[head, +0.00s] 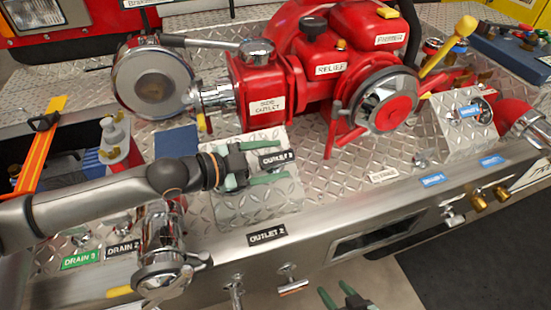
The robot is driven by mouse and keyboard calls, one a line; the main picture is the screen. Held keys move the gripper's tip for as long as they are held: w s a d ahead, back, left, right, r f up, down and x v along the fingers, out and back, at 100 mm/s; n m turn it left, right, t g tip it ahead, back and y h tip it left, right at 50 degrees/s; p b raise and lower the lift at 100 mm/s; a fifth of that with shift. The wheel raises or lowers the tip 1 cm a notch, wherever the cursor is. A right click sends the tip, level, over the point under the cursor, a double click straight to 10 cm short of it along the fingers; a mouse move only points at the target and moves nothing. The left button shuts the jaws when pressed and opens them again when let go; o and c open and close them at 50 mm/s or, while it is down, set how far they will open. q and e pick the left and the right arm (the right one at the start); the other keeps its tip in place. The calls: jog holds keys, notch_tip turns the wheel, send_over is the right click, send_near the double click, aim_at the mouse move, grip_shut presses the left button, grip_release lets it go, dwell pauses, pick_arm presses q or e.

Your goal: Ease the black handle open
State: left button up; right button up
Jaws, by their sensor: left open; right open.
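A lever with a dark grip (200,42) lies nearly level above the chrome side-outlet valve on the red pump (335,60). It is the likeliest black handle. It runs left from a chrome pivot cap (257,52). My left gripper (283,160) is open, with green fingers pointing right over a silver tread-plate box, in front of and below the lever. It is apart from the lever, and nothing shows between its fingers except the black OUTLET 3 label behind them. My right gripper (336,297) shows at the bottom edge, open and empty, far from the lever.
A chrome handwheel with a red hub (395,110) and a yellow-tipped lever (449,47) stand at right. A chrome outlet elbow (163,250) sits below my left arm. An orange strap (40,145) lies at left.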

pick_arm(q)
jog(key=shift+w+d+f, duration=0.15)
jog(key=shift+w+d, duration=0.05)
jog(key=shift+d, duration=0.1)
grip_shut()
dwell(0.5)
dwell(0.9)
